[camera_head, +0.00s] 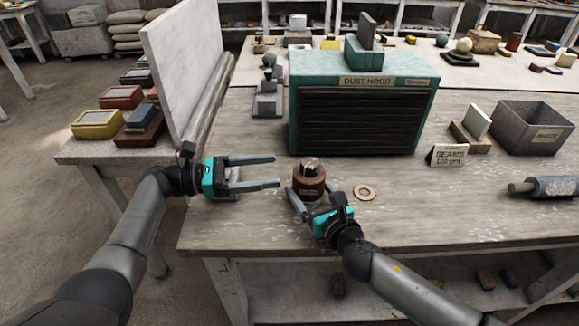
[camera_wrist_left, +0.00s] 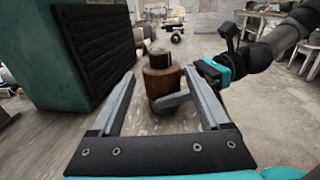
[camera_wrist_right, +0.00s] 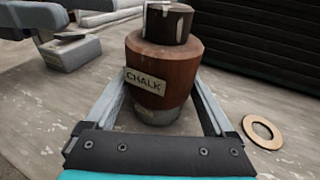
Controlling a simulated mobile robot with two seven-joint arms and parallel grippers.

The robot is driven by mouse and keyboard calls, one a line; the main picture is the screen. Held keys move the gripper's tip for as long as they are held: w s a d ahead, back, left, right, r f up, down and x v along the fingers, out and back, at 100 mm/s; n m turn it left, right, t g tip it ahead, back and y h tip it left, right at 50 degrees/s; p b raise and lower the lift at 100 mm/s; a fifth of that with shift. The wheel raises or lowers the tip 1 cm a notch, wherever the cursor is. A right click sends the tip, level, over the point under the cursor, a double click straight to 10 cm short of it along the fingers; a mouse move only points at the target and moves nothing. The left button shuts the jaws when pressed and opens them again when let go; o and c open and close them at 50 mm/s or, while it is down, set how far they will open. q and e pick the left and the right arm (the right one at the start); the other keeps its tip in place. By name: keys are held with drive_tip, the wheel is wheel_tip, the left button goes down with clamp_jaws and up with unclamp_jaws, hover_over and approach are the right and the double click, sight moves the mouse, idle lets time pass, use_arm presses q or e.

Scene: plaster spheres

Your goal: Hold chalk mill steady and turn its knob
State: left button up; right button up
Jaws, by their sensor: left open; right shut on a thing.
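The chalk mill (camera_head: 309,183) stands upright on the workbench, a brown wooden body with a grey base and a dark, pale-streaked knob (camera_wrist_right: 167,24) on top. Its CHALK label (camera_wrist_right: 146,81) faces my right wrist camera. My right gripper (camera_head: 311,203) is shut on the mill's lower body, one finger on each side. My left gripper (camera_head: 279,171) is open and empty, to the left of the mill, its fingers pointing at it. In the left wrist view the mill (camera_wrist_left: 161,80) stands beyond and between the open fingertips, with the knob (camera_wrist_left: 158,58) above.
A teal dust hood (camera_head: 362,103) stands close behind the mill. A flat ring (camera_head: 364,192) lies to the mill's right. A SEAMS sign (camera_head: 448,155), a grey bin (camera_head: 533,127) and a roller (camera_head: 548,187) are farther right. A white board (camera_head: 181,65) stands behind my left gripper.

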use_arm(q)
drive_tip(key=shift+s+a, duration=0.2)
drive_tip(key=shift+a, duration=0.95)
